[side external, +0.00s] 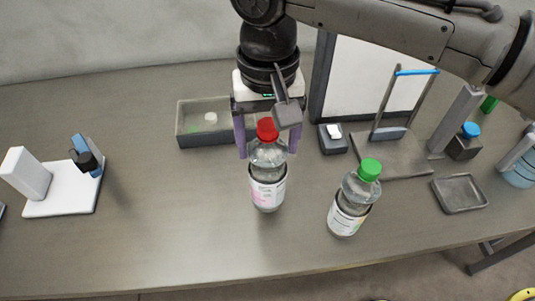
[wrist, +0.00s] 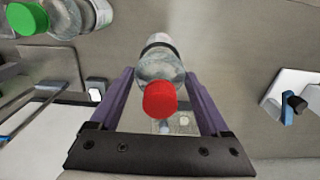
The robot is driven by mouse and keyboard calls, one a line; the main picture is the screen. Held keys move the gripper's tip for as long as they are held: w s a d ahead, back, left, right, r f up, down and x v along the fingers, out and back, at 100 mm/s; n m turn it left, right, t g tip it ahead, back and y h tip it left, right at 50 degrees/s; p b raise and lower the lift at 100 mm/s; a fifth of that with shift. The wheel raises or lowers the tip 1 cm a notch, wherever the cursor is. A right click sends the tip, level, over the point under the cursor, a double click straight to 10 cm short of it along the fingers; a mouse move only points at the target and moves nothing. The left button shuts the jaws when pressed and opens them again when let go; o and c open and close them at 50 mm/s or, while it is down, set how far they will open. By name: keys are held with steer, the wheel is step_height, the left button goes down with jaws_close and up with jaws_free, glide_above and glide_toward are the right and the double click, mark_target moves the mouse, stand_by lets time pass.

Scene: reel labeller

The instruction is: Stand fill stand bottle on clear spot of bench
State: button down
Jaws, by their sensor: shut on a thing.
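A clear bottle with a red cap (side external: 267,185) and a white and pink label hangs upright between the purple fingers of my gripper (side external: 267,152). My gripper is shut on this red-capped bottle. In the wrist view the red cap (wrist: 160,99) faces the camera, with a finger of my gripper (wrist: 160,74) on each side. I cannot tell whether the bottle's base touches the bench (side external: 190,215). A second bottle with a green cap (side external: 352,203) stands on the bench to the right, apart from it; it also shows in the wrist view (wrist: 70,16).
A grey open bin (side external: 190,137) lies behind my gripper. A stand with a blue bar (side external: 385,140), a small dark tray (side external: 460,194) and a blue-capped container (side external: 465,143) are at the right. A white device (side external: 65,195) is at the left. The bench's left-centre is clear.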

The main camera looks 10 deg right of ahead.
mark_target(268, 125)
steer(key=shift+f, duration=2.05)
jaws_free()
steer(key=shift+f, duration=0.1)
step_height(268, 125, up, 7)
steer(key=shift+r, duration=0.4)
